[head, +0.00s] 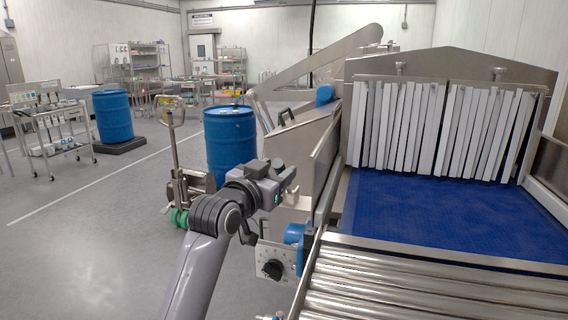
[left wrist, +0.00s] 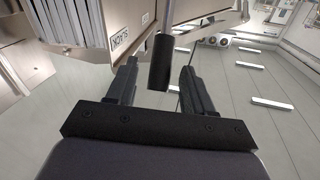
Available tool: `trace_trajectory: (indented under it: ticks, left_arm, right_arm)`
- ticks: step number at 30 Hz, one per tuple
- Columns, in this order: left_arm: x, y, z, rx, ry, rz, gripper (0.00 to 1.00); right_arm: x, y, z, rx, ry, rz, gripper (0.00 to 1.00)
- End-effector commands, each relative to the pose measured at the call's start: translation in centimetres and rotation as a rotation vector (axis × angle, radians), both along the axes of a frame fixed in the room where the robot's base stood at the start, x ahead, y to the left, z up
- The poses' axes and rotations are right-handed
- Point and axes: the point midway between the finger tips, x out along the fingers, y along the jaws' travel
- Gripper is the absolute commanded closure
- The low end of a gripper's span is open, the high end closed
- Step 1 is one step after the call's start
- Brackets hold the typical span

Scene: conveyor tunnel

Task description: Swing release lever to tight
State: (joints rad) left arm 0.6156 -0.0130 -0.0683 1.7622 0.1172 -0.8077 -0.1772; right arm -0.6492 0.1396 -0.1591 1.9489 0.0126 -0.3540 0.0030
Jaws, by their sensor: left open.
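The release lever shows in the left wrist view as a black cylindrical grip (left wrist: 159,62) on a thin metal rod. A pale label plate (left wrist: 132,34) beside the rod reads "SLACK", turned in the picture. My left gripper (left wrist: 158,76) is open, with one finger on each side of the black grip; I cannot tell whether either finger touches it. In the head view my left gripper (head: 287,182) is at the side of the conveyor machine, and the lever cannot be made out there. My right gripper is not in view.
The conveyor has a blue belt (head: 440,215), white strip curtains (head: 440,130) and metal rollers (head: 420,290). A control box with a black knob (head: 272,269) sits below my gripper. A blue drum (head: 229,145) and a pallet jack (head: 180,185) stand behind.

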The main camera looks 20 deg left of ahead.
Motion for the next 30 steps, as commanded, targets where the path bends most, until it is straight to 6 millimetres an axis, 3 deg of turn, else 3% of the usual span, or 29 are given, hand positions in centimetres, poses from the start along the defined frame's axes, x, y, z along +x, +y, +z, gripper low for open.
trace_trajectory:
  ticks: [10, 24, 29, 30]
  left_arm:
    - [3.5, -0.5, 0.1, 0.0, 0.0, 0.0, 0.48]
    - [4.2, -0.6, 0.0, 0.001, 0.0, 0.0, 0.48]
    - [4.2, -0.6, 0.0, 0.001, 0.0, 0.0, 1.0]
    - [4.2, -0.6, 0.0, 0.001, 0.0, 0.0, 1.0]
  right_arm:
    - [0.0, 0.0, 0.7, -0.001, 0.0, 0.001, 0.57]
    - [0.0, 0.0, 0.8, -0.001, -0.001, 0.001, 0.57]
    - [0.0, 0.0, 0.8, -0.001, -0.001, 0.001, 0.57]
    - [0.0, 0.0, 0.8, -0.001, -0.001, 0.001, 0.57]
